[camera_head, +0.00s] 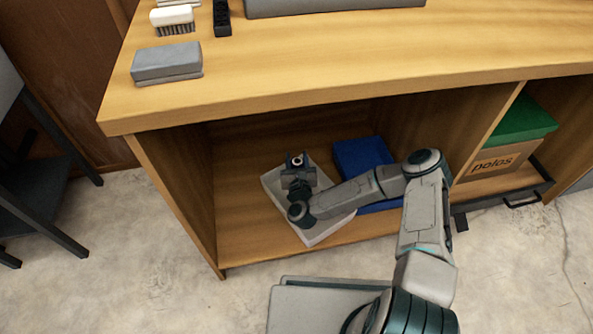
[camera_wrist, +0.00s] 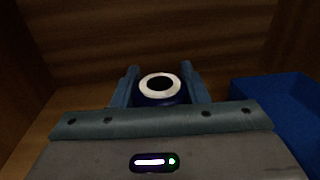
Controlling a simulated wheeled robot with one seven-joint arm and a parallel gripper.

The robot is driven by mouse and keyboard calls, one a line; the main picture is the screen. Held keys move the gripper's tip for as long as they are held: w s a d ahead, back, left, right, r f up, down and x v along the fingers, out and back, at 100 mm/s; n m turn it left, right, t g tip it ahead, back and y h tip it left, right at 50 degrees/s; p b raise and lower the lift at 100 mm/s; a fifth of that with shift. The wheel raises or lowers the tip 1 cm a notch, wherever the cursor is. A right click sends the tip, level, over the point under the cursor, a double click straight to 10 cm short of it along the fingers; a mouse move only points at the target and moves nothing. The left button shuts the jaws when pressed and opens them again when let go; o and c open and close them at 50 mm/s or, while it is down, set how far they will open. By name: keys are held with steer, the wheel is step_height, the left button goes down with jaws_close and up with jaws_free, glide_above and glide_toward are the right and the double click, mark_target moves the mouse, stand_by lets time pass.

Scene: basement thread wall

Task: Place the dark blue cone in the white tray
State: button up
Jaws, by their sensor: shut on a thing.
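In the wrist view, the dark blue cone (camera_wrist: 160,98) stands between my gripper's two fingers (camera_wrist: 159,86); its pale round top with a dark hole faces the camera. My gripper is shut on it. In the head view, my gripper (camera_head: 297,168) is over the white tray (camera_head: 318,234), inside the left compartment of the wooden bench. Only the pale ring of the cone (camera_head: 297,160) shows there. My arm hides part of the tray. Whether the cone touches the tray floor cannot be told.
A blue box (camera_head: 361,155) stands right of the tray in the same compartment. A divider (camera_head: 487,133) separates it from a cardboard box (camera_head: 495,164) with a green lid. The bench top (camera_head: 300,65) overhangs the compartment. A dark stool (camera_head: 45,190) stands at left.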

steer(key=shift+a+f+b, duration=0.1)
steer(key=shift+f+b, duration=1.05)
steer(key=shift+f, duration=0.9)
steer(key=shift+f, duration=0.15)
steer(key=o, duration=1.3)
steer(key=shift+o, duration=0.2)
